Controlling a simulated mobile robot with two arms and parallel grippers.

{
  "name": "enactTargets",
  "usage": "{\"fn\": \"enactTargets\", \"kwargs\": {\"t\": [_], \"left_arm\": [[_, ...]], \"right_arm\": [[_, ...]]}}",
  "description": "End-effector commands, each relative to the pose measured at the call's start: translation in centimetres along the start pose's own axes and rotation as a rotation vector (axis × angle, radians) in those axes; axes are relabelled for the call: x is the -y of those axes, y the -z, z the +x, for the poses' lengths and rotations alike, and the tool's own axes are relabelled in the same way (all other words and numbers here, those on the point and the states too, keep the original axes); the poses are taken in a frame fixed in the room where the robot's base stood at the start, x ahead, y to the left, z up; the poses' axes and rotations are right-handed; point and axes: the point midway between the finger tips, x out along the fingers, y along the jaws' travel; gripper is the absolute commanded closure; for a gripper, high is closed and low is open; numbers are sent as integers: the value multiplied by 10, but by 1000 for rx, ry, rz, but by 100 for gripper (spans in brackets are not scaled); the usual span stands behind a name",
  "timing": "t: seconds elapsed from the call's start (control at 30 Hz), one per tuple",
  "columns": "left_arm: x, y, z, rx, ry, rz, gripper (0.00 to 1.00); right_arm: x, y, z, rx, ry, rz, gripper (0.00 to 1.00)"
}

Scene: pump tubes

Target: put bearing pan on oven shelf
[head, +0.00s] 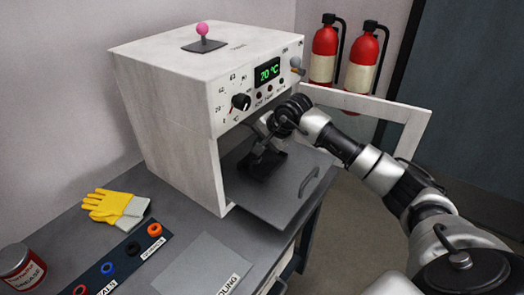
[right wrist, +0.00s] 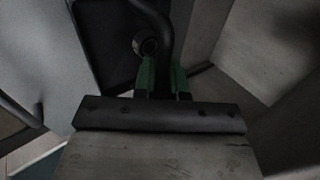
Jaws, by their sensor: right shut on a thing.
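The bearing pan (head: 264,166) is a small dark pan at the oven opening, over the inner part of the grey oven shelf (head: 272,205). I cannot tell whether it rests on the shelf or hangs just above it. My right gripper (head: 266,147) reaches in from the right and is shut on the pan's handle. In the right wrist view the green fingers (right wrist: 162,78) stand around the dark handle, with a round dark ring (right wrist: 147,45), likely the bearing, beside it. The wrist partly hides the pan. My left gripper is out of view.
The white oven (head: 165,110) has its door (head: 412,112) open to the right, close behind my right arm. A pink-knobbed part (head: 203,30) sits on top.

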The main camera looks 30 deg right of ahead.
Motion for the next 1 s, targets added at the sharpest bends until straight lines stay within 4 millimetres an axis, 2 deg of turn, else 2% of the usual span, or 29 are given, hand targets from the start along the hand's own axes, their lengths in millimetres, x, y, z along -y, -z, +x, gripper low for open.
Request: {"fn": "enactTargets", "kwargs": {"t": [0.2, 0.57, 0.6, 0.73, 1.0], "left_arm": [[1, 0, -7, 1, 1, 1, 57], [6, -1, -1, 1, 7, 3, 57], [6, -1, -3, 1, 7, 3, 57], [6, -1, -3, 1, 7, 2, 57], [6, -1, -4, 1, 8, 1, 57]], "right_arm": [[-16, 0, 23, 1, 0, 2, 100], [-19, 0, 28, -1, 2, 0, 100], [-19, 0, 27, 0, 0, 0, 82], [-19, 0, 27, 0, 0, 1, 63], [-18, 0, 26, 0, 0, 1, 63]]}}
